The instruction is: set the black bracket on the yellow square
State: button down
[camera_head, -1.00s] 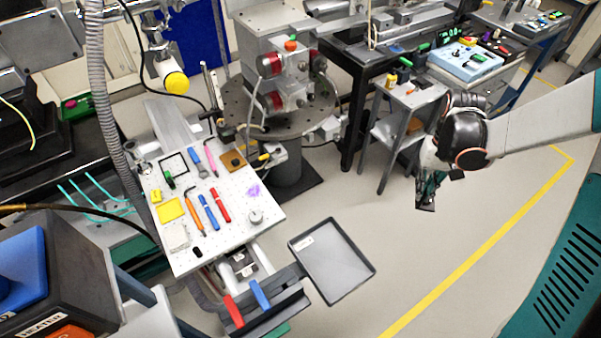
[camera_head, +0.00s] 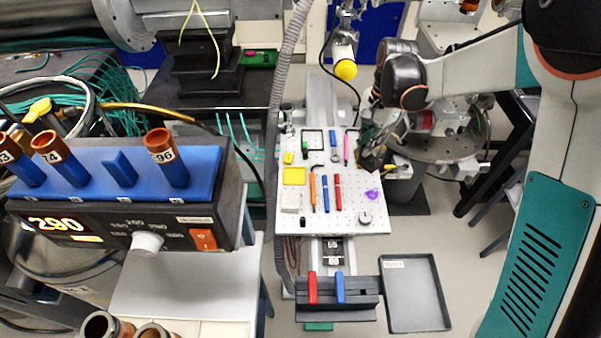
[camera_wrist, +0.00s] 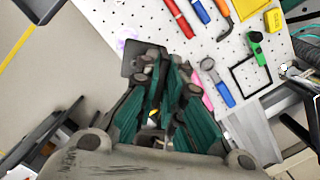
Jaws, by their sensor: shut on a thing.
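My gripper (camera_wrist: 170,78) shows in the wrist view with its teal fingers closed around a dark piece, apparently the black bracket (camera_wrist: 130,60), which sticks out beyond the left fingertip. Much of the bracket is hidden by the fingers. In the head view my gripper (camera_head: 368,138) is over the right edge of the white perforated board (camera_head: 350,217), and the bracket is hard to make out there. The yellow square (camera_head: 294,176) lies bare on the left part of the board. It also shows at the top of the wrist view (camera_wrist: 246,8).
Several tools lie on the board, including a red pen (camera_head: 338,192), a blue pen (camera_head: 326,197) and an orange tool (camera_head: 313,190). A black square outline (camera_head: 313,132) and a small yellow block (camera_head: 288,157) are behind the yellow square.

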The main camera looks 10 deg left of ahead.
jog(key=a+r+m+p, duration=0.1)
jog(key=a+r+m, duration=0.35)
jog(key=a, duration=0.55)
jog(key=a+r+m+p, duration=0.1)
jog(key=a+r+m, duration=0.35)
jog(key=a, duration=0.55)
jog(key=shift+n+t+y, duration=0.3)
jog(key=shift+n+t, duration=0.1)
jog(key=f+b, duration=0.1)
jog(key=f, duration=0.5)
jog(key=f+b, duration=0.2)
jog(key=f, duration=0.4)
jog(key=f+b, duration=0.1)
jog(key=f, duration=0.6)
jog(key=shift+s+a, duration=0.15)
jog(key=shift+s, duration=0.1)
jog(key=c, duration=1.7)
grip_release()
jog(key=r, duration=0.4)
jog(key=d+r+p, duration=0.1)
jog(key=r, duration=0.3)
jog(key=r+p, duration=0.1)
jog(key=r, duration=0.3)
jog(key=shift+w+d, duration=0.15)
jog(key=shift+d, duration=0.05)
